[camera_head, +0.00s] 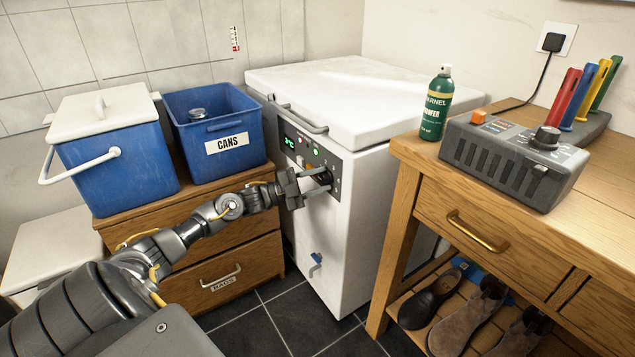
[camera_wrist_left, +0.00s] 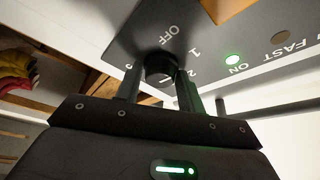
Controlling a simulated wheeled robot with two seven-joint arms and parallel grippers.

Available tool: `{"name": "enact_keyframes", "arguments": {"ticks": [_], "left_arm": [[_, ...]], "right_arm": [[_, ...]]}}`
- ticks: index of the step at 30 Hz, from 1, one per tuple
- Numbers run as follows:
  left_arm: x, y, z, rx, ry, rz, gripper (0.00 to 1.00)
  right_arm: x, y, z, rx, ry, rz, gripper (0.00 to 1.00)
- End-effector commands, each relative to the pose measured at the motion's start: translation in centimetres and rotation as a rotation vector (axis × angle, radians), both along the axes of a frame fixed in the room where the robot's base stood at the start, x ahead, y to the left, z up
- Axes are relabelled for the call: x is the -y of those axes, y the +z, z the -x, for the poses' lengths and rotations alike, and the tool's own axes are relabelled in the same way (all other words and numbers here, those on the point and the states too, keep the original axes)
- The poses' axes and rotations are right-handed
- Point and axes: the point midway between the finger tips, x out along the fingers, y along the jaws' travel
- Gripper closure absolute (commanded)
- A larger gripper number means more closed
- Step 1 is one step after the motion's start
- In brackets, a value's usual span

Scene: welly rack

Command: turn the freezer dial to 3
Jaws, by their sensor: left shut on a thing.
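The white chest freezer (camera_head: 335,250) stands in the middle of the head view. Its dark control panel (camera_head: 298,143) carries a green display and lights. My left gripper (camera_head: 318,184) is at the lower right of this panel. In the left wrist view its two fingers (camera_wrist_left: 161,86) are shut on the black dial (camera_wrist_left: 160,65), one on each side. The marks OFF, 1 and 2 show around the dial, with another mark partly hidden at the left. I cannot tell which mark the dial points to. My right gripper is not in view.
A wooden cabinet (camera_head: 178,210) left of the freezer bears a lidded blue cooler (camera_head: 118,160) and a blue CANS bin (camera_head: 190,140). To the right, a wooden workbench (camera_head: 405,235) bears a green spray can (camera_head: 436,105) and a grey boot dryer-like unit (camera_head: 505,160). Shoes sit below.

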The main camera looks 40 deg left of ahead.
Motion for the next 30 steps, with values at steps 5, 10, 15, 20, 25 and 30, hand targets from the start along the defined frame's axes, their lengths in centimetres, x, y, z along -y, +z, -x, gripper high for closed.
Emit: {"name": "enact_keyframes", "arguments": {"ticks": [5,10,15,20,25,30], "left_arm": [[-0.06,0.24,-0.08,0.009,0.003,-0.013,0.84],[-0.06,0.27,-0.08,0.009,0.003,-0.014,0.84],[-0.06,0.27,-0.08,0.009,0.003,-0.013,0.58],[-0.1,0.18,0.01,0.007,0.003,-0.013,0.4],[-0.12,0.11,0.04,0.006,0.002,-0.013,0.4],[-0.45,-0.14,0.52,0.002,0.003,-0.013,0.4]], "right_arm": [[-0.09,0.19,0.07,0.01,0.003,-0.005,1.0],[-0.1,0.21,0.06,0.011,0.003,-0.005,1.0],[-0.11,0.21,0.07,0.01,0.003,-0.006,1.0],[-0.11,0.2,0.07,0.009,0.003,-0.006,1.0],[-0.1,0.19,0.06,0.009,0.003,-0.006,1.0],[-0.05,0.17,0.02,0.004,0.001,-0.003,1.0]]}}
